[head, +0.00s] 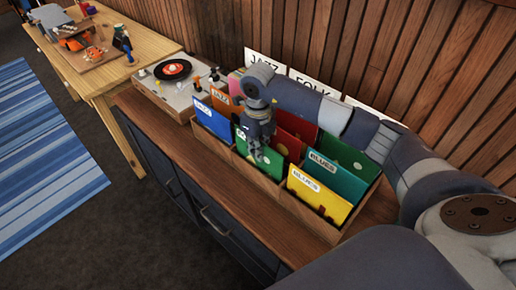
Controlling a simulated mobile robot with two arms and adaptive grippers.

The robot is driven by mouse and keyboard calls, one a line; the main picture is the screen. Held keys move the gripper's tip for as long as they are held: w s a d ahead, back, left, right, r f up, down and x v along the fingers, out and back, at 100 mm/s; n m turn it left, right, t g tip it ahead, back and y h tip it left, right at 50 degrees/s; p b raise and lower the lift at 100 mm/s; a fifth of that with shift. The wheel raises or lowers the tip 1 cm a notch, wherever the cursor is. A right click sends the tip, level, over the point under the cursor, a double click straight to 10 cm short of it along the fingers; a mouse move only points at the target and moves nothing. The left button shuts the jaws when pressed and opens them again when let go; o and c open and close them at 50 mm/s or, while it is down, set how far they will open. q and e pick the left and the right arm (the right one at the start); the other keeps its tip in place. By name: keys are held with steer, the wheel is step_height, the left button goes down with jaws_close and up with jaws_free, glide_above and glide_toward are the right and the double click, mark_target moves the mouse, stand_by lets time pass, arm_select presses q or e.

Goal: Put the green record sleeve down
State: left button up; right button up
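A green record sleeve (269,168) stands in the front of the middle compartment of a wooden record crate (281,194). My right gripper (257,156) points down at this sleeve and overlaps its upper part. The fingers look close together, but I cannot tell whether they grip the sleeve or have let it go. Another, darker green sleeve marked BLUES (335,178) stands in the right compartment, behind a yellow BLUES sleeve (319,199). My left gripper is out of view.
A blue sleeve (212,126) and an orange sleeve stand in the left compartment. Red sleeves (297,125) stand behind the middle one. A turntable (175,82) sits left of the crate. Genre signs and a wood wall are behind. The cabinet's front edge is clear.

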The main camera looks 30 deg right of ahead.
steer(key=shift+o, duration=1)
steer(key=shift+r, duration=0.15)
step_height(320, 180, up, 3)
steer(key=shift+w+f, duration=0.15)
steer(key=shift+f, duration=0.05)
step_height(320, 180, up, 9)
steer(key=shift+b, duration=1.05)
steer(key=shift+r, duration=0.7)
steer(key=shift+s+f, duration=0.1)
steer(key=shift+s, duration=0.1)
